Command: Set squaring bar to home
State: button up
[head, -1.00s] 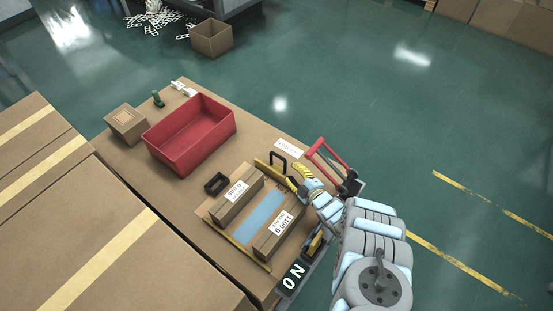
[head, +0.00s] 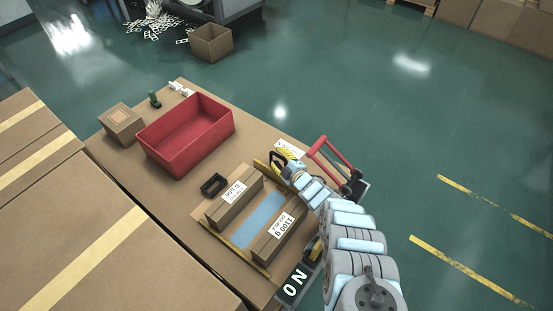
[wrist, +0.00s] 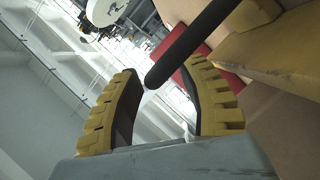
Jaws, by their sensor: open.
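The squaring bar (head: 267,173) is a yellow bar with a black handle (head: 276,157), at the right end of the forming station on the table. In the wrist view the black handle (wrist: 188,45) reaches in from the top, its end appearing between my fingertips. A yellow surface, likely the bar (wrist: 270,55), lies to the right. My gripper (wrist: 166,75) has yellow ribbed fingers, spread apart and not closed on the handle. In the head view my gripper (head: 288,156) is right at the handle, partly hiding it. Contact cannot be told.
Two labelled cardboard blocks (head: 235,200) flank a light blue strip (head: 258,218). A red bin (head: 187,135), a small box (head: 123,122) and a black handle-like piece (head: 213,184) stand left. A red-handled lever (head: 326,152) is close right of my gripper. An ON sign (head: 294,284) is in front.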

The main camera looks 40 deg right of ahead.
jog(key=shift+b+x, duration=0.4)
jog(key=shift+x, duration=0.45)
grip_shut()
